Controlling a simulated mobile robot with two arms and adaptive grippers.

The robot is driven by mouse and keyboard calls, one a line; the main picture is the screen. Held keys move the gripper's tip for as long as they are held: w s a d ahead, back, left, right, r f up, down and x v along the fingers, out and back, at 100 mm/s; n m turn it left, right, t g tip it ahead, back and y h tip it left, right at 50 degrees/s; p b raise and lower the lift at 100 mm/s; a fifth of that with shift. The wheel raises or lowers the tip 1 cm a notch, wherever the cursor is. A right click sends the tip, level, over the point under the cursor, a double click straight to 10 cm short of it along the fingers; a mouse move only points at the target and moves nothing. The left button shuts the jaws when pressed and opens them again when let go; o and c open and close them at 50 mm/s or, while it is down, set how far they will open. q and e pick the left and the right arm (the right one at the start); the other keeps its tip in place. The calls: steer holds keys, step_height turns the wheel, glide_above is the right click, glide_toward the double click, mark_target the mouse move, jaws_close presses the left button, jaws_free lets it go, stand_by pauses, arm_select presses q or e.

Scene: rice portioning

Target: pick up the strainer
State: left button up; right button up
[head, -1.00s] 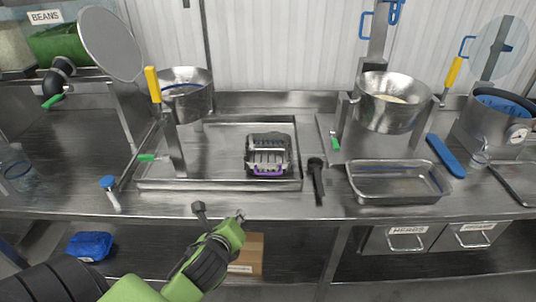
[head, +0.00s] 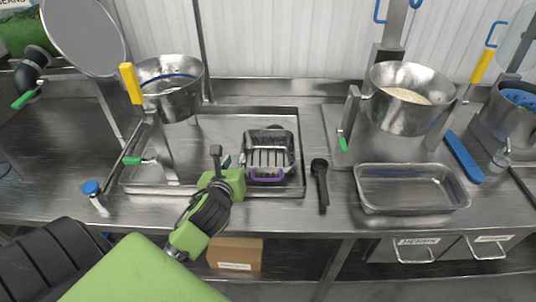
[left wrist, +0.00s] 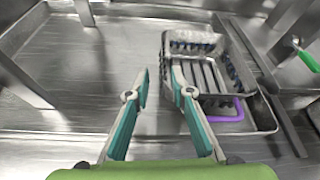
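A slotted metal basket with a purple handle, which looks like the strainer (head: 268,150), sits in a shallow metal tray (head: 150,188) on the counter. My left gripper (head: 221,158) is just left of it and apart from it in the head view. In the left wrist view the strainer (left wrist: 205,75) lies ahead and right of the left gripper (left wrist: 157,75). Its two teal-edged fingers are spread, with nothing between them. My right gripper is in no view.
A black-handled tool (head: 321,185) lies right of the tray. A metal pan (head: 412,188) is farther right. A post with a yellow handle (head: 131,83) stands left, beside a metal pot (head: 170,92). A pot with rice (head: 400,100) stands back right.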

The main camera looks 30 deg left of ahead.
mark_target(242, 146)
arm_select(q)
steer(key=x, duration=0.4)
steer(key=shift+w, duration=0.1)
steer(key=shift+w+a+f, duration=0.1)
steer(key=shift+w+f, duration=0.05)
steer(key=shift+w, duration=0.1)
steer(key=shift+w+a, duration=0.1)
steer(key=shift+w, duration=0.05)
steer(key=p+x, duration=0.1)
steer(key=x, duration=0.3)
steer(key=shift+w+r+p, duration=0.1)
steer(key=shift+r+p, duration=0.1)
steer(key=shift+p, duration=0.15)
steer(key=shift+w+f, duration=0.15)
steer(key=shift+w, duration=0.15)
steer(key=shift+w+a+f, duration=0.1)
steer(key=shift+w+a, duration=0.05)
steer(key=shift+c, duration=0.9)
jaws_close()
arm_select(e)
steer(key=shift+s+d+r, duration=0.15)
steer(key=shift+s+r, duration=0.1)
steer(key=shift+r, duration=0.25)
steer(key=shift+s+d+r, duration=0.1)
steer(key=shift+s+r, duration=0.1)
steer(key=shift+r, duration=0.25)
